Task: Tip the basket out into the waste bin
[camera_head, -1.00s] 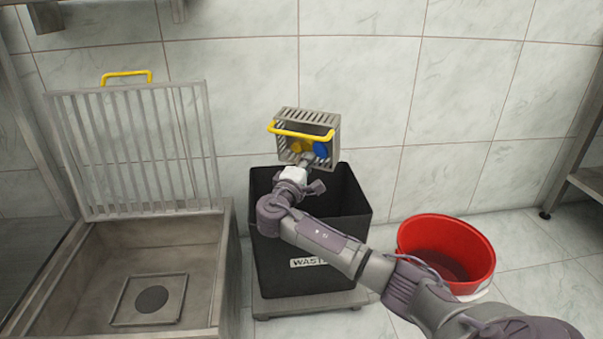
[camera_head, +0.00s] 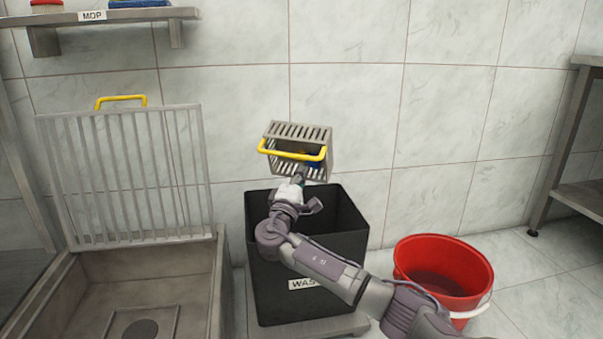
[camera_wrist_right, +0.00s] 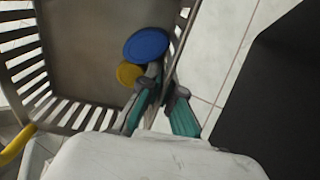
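The grey slatted basket (camera_head: 297,133) with a yellow handle (camera_head: 290,155) is held above the black waste bin (camera_head: 305,247) in the head view. It is tilted, its open side facing the camera. My right gripper (camera_head: 299,178) is shut on the basket's wall. In the right wrist view, the fingers (camera_wrist_right: 160,105) pinch the basket's edge (camera_wrist_right: 178,38). A blue disc (camera_wrist_right: 147,45) and a yellow disc (camera_wrist_right: 129,73) are still inside the basket (camera_wrist_right: 85,45). The bin's inside is mostly hidden. My left gripper is not in view.
A red bucket (camera_head: 443,272) stands right of the bin. A metal basin (camera_head: 130,275) with a raised grate (camera_head: 130,175) is on the left. A wall shelf (camera_head: 105,17) is above it. A metal rack (camera_head: 580,190) stands at the right.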

